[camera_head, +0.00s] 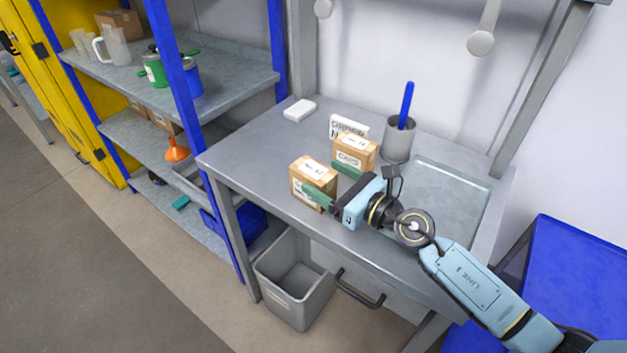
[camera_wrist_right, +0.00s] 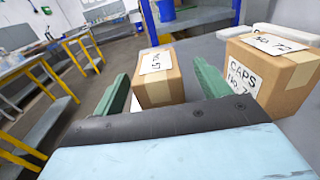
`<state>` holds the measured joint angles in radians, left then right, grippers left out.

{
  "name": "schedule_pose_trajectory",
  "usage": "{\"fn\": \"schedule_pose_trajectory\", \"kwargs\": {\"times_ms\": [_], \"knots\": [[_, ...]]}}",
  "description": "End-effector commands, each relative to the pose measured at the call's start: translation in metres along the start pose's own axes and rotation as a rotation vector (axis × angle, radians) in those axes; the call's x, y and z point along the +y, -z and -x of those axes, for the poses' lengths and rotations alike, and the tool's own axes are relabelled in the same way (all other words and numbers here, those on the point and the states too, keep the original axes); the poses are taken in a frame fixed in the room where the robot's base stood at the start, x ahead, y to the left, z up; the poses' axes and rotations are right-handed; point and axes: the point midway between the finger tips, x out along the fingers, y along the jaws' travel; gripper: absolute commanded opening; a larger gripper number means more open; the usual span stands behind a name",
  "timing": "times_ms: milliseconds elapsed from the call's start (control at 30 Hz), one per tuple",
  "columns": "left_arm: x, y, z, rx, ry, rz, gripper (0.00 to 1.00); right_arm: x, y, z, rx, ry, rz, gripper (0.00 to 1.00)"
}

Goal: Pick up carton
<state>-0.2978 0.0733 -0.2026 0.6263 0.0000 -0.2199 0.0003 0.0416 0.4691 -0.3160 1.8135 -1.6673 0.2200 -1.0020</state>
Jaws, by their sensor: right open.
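A small brown carton (camera_head: 309,173) with a white label on top stands upright near the front edge of the grey table. It also shows in the right wrist view (camera_wrist_right: 160,88), ahead of and between the green fingers. My right gripper (camera_head: 321,178) is open and low over the table, pointing left, with one finger on the near side of this carton and the other on its far side. A second carton (camera_head: 354,153), marked CAPS, stands behind the far finger; it shows at right in the wrist view (camera_wrist_right: 268,75). My left gripper is not in view.
A grey cup (camera_head: 398,143) with a blue stick and a white sign (camera_head: 346,126) stand behind the cartons. A white block (camera_head: 300,110) lies at the back left. A shallow tray (camera_head: 455,190) is at right, and a grey bin (camera_head: 293,283) stands below the front edge.

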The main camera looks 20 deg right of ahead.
Motion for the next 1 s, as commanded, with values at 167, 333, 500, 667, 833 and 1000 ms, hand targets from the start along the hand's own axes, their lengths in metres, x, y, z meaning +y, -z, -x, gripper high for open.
{"fn": "schedule_pose_trajectory", "kwargs": {"times_ms": [167, 333, 500, 667, 833, 1000], "knots": [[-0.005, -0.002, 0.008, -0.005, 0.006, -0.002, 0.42, 0.003, -0.007, -0.028, -0.004, 0.000, 0.000, 0.75], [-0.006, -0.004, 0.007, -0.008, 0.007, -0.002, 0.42, 0.003, -0.006, -0.040, -0.001, 0.000, 0.000, 0.75], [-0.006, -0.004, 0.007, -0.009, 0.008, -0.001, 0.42, 0.003, -0.005, -0.040, -0.001, 0.000, 0.000, 0.75], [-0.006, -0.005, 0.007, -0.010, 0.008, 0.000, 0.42, 0.003, -0.005, -0.040, -0.001, 0.000, 0.000, 0.58], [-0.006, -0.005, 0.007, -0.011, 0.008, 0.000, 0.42, 0.003, -0.006, -0.040, -0.001, 0.000, 0.000, 0.36], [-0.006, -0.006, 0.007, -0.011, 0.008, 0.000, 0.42, 0.003, -0.006, -0.040, -0.003, 0.000, 0.000, 0.23]]}}
